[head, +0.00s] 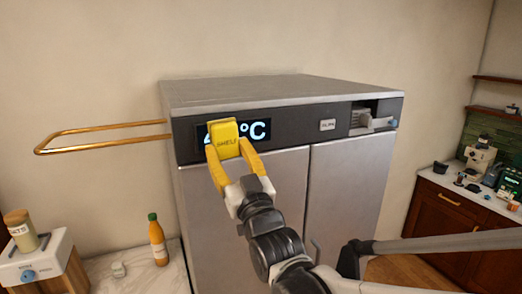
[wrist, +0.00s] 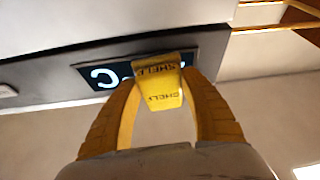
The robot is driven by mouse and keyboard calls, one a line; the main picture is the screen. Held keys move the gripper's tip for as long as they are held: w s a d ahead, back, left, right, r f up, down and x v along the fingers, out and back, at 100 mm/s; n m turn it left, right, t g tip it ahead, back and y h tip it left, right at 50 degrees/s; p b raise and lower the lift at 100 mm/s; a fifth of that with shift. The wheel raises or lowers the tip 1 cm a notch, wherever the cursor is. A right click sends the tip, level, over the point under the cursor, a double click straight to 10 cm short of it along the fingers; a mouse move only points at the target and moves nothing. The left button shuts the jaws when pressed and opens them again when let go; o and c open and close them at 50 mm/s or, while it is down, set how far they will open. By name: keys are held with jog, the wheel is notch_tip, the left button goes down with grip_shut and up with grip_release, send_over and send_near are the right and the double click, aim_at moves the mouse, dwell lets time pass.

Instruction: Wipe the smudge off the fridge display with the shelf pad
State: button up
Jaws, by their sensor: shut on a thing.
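The shelf pad (head: 225,138) is a yellow block marked SHELF. My gripper (head: 230,150) has yellow fingers and is shut on the pad, holding it up in front of the fridge display (head: 259,130). The pad covers part of the display's lit reading; "°C" shows to its right in the head view. The wrist view shows the pad (wrist: 158,85) between the fingers, over the dark display (wrist: 103,77). I cannot tell whether the pad touches the display. No smudge can be made out; it may be behind the pad.
The fridge (head: 350,190) has two steel doors and a small label plate (head: 327,125). A brass rail (head: 100,130) sticks out at left. An orange bottle (head: 158,240) and a lidded jar (head: 20,230) stand lower left. A wooden counter (head: 450,205) with appliances is at right.

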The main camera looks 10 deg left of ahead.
jog(key=shift+w+a, duration=0.45)
jog(key=shift+w, duration=0.3)
jog(key=w+d, duration=0.1)
jog(key=w+d+b, duration=0.1)
jog(key=d, duration=0.1)
jog(key=shift+d, duration=0.2)
dwell(0.3)
jog(key=shift+a, duration=0.1)
jog(key=shift+s+a+b, duration=0.15)
jog(key=shift+s+a, duration=0.35)
jog(key=shift+a, duration=0.3)
jog(key=shift+s+a+b, duration=0.15)
jog(key=shift+s+a, duration=0.3)
jog(key=shift+a, duration=0.35)
jog(key=shift+s, duration=0.1)
